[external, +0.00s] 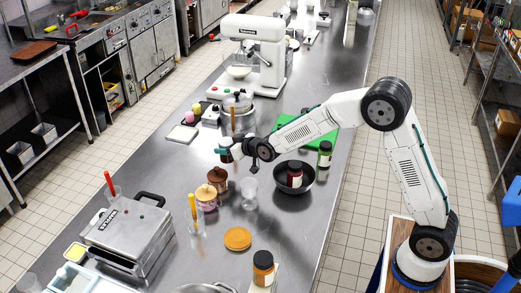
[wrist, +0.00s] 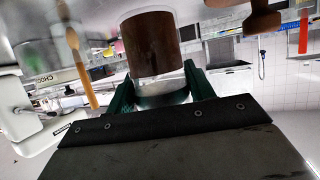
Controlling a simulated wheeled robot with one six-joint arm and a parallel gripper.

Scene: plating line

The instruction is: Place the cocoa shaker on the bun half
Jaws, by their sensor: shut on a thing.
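My gripper (external: 228,150) is shut on a brown cylinder, which I take for the cocoa shaker (wrist: 152,45). In the wrist view the green fingers of my gripper (wrist: 160,90) clasp its pale, clear-looking end. In the external view the shaker is small and partly hidden by my wrist, above the steel counter. A round orange-brown disc, which looks like the bun half (external: 237,238), lies flat on the counter nearer the camera. My gripper is well apart from it, farther up the counter.
A black pan (external: 294,182) holds a dark jar. An orange jar (external: 263,268) stands right of the disc, and a steel press (external: 128,232) left.

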